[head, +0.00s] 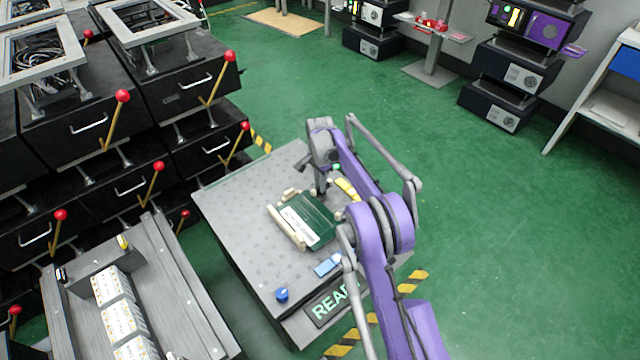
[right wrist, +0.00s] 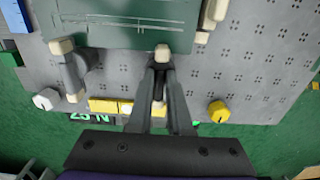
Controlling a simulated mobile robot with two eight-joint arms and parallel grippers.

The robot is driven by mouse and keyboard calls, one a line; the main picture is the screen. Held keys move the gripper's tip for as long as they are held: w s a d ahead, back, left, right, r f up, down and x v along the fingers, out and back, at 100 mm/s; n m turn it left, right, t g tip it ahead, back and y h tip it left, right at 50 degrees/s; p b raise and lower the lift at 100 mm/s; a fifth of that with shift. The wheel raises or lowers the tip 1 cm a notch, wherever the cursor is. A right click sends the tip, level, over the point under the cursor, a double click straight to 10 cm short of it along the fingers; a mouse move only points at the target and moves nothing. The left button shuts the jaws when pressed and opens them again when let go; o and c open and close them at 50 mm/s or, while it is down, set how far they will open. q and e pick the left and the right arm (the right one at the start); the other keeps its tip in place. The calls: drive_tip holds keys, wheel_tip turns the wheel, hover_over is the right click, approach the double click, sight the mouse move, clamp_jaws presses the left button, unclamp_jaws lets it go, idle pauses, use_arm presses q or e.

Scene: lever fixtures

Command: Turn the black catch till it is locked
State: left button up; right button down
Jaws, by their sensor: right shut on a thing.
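A dark green plate (head: 322,212) lies on the grey pegboard-topped table, with a pale label and beige fittings along its edges. In the right wrist view the green plate (right wrist: 130,14) fills the top. My right gripper (head: 319,188) reaches down at the plate's far edge. In the right wrist view its two fingers (right wrist: 159,72) are shut on a dark catch with a beige tip (right wrist: 162,50), at the plate's edge. The fingers hide most of this catch, so its exact angle is unclear. A similar catch (right wrist: 72,75) stands to the left, apart from the gripper. My left gripper is out of view.
Yellow blocks (right wrist: 110,105), a white knob (right wrist: 46,99) and a yellow knob (right wrist: 219,111) sit close to the fingers. A blue knob (head: 282,294) and a light blue block (head: 328,265) are near the lit sign (head: 338,300).

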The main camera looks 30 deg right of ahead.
idle(0.4)
drive_tip(key=c, duration=0.8)
unclamp_jaws()
drive_tip(key=shift+c, duration=0.2)
wheel_tip(320, 180, up, 11)
drive_tip(key=p, duration=0.2)
drive_tip(key=shift+p, duration=0.3)
drive_tip(key=shift+f, duration=0.1)
